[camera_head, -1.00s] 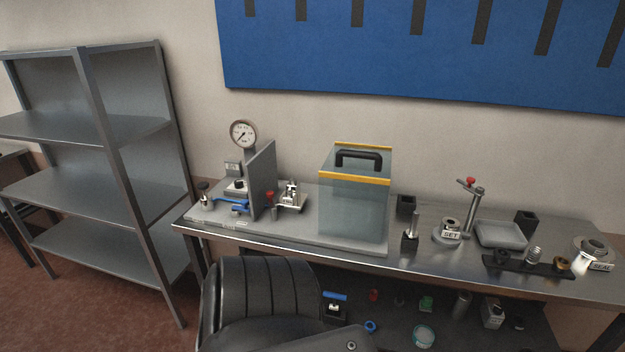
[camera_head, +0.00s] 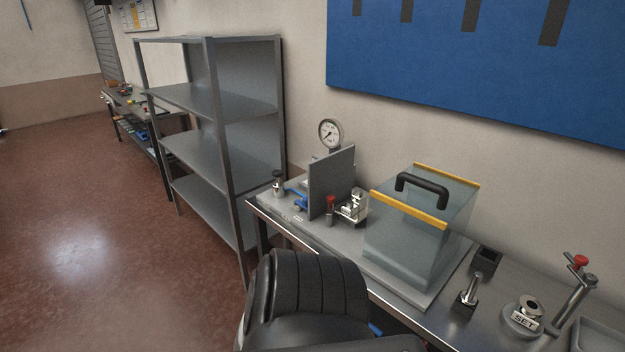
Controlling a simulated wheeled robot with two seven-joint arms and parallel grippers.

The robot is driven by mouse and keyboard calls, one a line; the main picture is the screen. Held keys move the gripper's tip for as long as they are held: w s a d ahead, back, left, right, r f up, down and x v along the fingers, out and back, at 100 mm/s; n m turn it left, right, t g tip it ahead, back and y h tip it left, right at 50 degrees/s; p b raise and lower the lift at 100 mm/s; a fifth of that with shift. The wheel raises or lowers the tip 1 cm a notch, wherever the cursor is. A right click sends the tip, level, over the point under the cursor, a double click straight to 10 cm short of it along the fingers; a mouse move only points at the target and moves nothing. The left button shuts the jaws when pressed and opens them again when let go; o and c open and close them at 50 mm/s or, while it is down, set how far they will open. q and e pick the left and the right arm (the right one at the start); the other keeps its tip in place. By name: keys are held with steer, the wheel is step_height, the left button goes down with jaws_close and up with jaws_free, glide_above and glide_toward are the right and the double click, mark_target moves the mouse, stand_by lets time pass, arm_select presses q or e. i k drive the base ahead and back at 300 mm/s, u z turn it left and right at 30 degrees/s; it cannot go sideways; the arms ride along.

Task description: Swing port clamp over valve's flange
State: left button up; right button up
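A small metal fitting with a clear block and a red-topped part (camera_head: 352,207) stands on the bench plate, right of an upright grey panel (camera_head: 331,183). It may hold the port clamp and valve, but it is too small to tell. Blue-handled parts (camera_head: 296,198) and a small metal post (camera_head: 278,184) stand left of the panel, partly hidden by it. A round pressure gauge (camera_head: 330,133) rises behind the panel. Neither gripper shows. A black, ribbed part of my own body fills the lower middle.
A clear box (camera_head: 411,235) with yellow edges and a black handle stands on the same plate. Right of it are a black block with a metal pin (camera_head: 467,299), a SET disc (camera_head: 523,318) and a red-knobbed post (camera_head: 574,282). A grey shelf unit (camera_head: 222,120) and open floor are left.

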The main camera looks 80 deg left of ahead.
mark_target(330, 198)
steer(key=u, duration=0.95)
steer(key=i, duration=0.9)
steer(key=u, duration=0.9)
